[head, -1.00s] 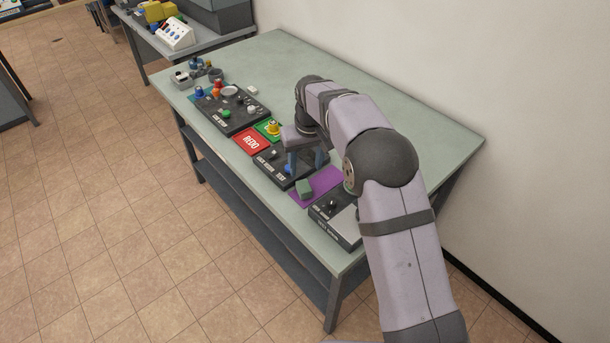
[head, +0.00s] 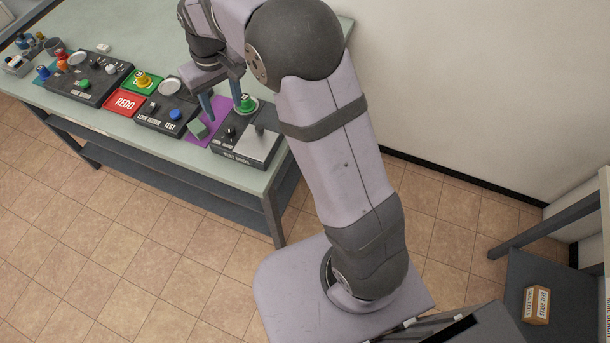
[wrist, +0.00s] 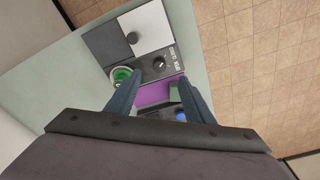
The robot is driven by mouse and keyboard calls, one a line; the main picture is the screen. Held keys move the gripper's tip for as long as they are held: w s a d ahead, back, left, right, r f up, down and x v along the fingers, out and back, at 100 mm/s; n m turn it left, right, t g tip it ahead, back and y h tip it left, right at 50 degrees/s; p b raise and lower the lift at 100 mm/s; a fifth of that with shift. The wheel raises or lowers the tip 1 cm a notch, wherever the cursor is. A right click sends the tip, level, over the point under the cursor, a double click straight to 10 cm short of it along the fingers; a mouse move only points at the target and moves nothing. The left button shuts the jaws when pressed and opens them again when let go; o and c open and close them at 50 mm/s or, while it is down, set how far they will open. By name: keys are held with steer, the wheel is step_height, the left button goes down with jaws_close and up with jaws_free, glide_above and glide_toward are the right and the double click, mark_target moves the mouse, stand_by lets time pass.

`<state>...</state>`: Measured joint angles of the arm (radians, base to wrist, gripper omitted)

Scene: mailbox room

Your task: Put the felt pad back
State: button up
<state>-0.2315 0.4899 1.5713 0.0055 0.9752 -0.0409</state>
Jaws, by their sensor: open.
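A small dull-green block (head: 197,129) lies on a flat purple mat (head: 219,115) on the bench; I cannot tell for sure which one is the felt pad. My gripper (head: 222,102) is open and points down above the mat, with nothing seen between its fingers. In the wrist view my gripper (wrist: 158,80) has its fingers apart over the purple mat (wrist: 152,95). The green block (wrist: 174,93) is there beside the right finger, partly hidden by it. Whether the fingers touch anything cannot be told.
Right of the mat is a dark console (head: 231,146) with a grey plate (head: 257,145), knob and green button (head: 245,103). Left are the lock door console (head: 160,117), a red REDO card (head: 124,102) and another console (head: 90,88). The bench's back is clear.

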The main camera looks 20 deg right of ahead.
steer(key=s+d+f+m, duration=0.1)
steer(key=s+d, duration=0.2)
steer(key=s, duration=0.5)
steer(key=s+d+f+m, duration=0.1)
steer(key=s+d, duration=0.3)
steer(key=s, duration=0.4)
steer(key=s+d+f+m+g, duration=0.1)
steer(key=s+d, duration=0.3)
steer(key=s, duration=0.4)
steer(key=shift+s+f, duration=0.4)
steer(key=shift+f, duration=0.15)
steer(key=shift+c, duration=0.7)
